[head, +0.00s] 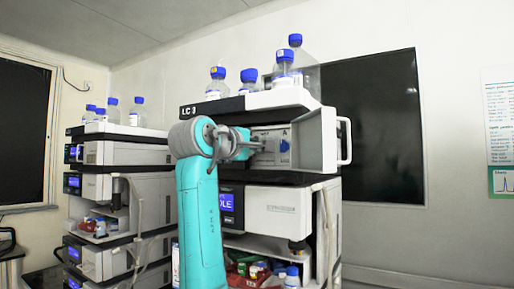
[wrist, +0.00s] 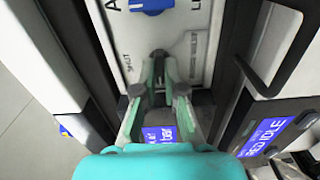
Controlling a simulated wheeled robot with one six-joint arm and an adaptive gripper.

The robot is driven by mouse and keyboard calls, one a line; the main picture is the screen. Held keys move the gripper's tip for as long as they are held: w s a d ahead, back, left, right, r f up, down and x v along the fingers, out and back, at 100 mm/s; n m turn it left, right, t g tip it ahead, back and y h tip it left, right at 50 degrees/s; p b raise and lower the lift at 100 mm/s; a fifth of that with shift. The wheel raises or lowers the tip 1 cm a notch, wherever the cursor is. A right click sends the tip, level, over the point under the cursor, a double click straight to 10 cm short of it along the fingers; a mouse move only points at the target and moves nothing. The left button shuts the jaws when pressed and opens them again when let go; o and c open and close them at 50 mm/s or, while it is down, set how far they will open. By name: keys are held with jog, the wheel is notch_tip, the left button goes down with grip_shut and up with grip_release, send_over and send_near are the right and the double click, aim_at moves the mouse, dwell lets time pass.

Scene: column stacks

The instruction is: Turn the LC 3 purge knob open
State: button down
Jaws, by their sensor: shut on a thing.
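The LC 3 stack (head: 280,208) stands in the middle of the head view, its top module's door open to the right. Inside is a pale panel (head: 270,135), which also shows in the wrist view (wrist: 185,18) with a "SHUT" mark at left and blurred lettering at right. My gripper (head: 259,146) reaches the panel from the left. In the wrist view my gripper (wrist: 159,68) is shut on a small dark knob (wrist: 158,53), mostly hidden between the fingertips. Its turned position cannot be told. A blue part (head: 285,146) beside the letter A also shows in the wrist view (wrist: 152,5).
The open door (head: 318,140) with its white handle (head: 346,140) borders the panel on the right. Bottles with blue caps (head: 285,68) stand on top of the stack. Another stack (head: 120,180) stands to the left. A dark wall panel (head: 375,130) is behind.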

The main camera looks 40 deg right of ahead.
jog(key=c, duration=1.3)
grip_release()
jog(key=shift+o, duration=0.2)
jog(key=v, duration=1.2)
